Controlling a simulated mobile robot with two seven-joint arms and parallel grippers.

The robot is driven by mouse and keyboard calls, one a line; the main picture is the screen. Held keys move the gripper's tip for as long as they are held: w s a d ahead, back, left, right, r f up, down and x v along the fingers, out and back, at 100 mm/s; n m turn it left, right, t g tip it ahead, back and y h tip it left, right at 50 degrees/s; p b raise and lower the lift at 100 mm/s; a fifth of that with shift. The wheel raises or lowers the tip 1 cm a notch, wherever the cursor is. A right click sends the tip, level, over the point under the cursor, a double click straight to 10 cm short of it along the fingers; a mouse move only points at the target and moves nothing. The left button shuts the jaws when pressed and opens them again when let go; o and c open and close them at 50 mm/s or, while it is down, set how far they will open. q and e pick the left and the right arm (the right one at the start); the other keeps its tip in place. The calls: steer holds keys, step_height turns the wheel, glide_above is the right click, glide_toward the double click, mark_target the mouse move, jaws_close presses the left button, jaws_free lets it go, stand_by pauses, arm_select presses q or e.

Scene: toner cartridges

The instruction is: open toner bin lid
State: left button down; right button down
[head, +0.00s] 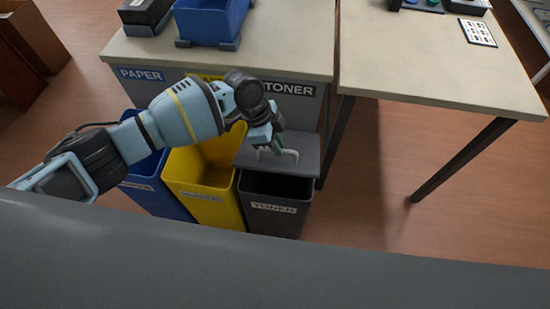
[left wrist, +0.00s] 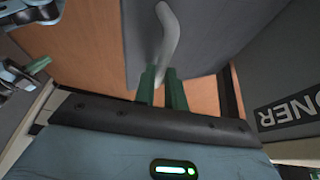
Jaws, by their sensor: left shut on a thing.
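The dark grey toner bin (head: 275,211) stands at the right end of the row of bins, with its dark opening showing. Its grey lid (head: 306,146) is raised and tilted behind the opening; it shows as a dark panel in the left wrist view (left wrist: 222,32). The lid's pale handle (head: 291,154) also shows in the left wrist view (left wrist: 169,32). My left gripper (head: 274,150) is shut on the handle, its green fingers (left wrist: 162,88) on either side of it. What seems to be my right gripper (left wrist: 38,65) shows partly at the wrist view's left edge.
A yellow bin (head: 205,180) and a blue bin (head: 150,185) stand left of the toner bin. A counter (head: 285,50) with PAPER and TONER labels is behind them. A table (head: 435,70) stands to the right, with open floor below.

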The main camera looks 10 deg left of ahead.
arm_select(q)
steer(key=shift+w+a+r, duration=0.1)
steer(key=shift+w+r, duration=0.4)
steer(key=shift+w, duration=0.2)
steer(key=shift+w+r, duration=0.45)
steer(key=shift+w, duration=0.2)
arm_select(e)
steer(key=shift+s+f, duration=0.3)
steer(key=shift+s, duration=0.05)
arm_select(q)
steer(key=c, duration=1.9)
jaws_free()
steer(key=shift+f, duration=0.1)
steer(key=o, duration=0.4)
steer(key=shift+w+f, duration=0.1)
steer(key=shift+w, duration=0.25)
steer(key=shift+o, duration=0.2)
steer(key=shift+s, duration=0.1)
arm_select(e)
steer(key=shift+w, duration=0.15)
arm_select(q)
steer(key=shift+r, duration=0.2)
steer(key=v, duration=0.7)
steer(key=shift+r, duration=0.35)
arm_select(e)
steer(key=shift+w+r, duration=0.15)
steer(key=shift+r, duration=0.1)
arm_select(q)
steer(key=shift+s+f, duration=0.1)
steer(key=shift+s, duration=0.05)
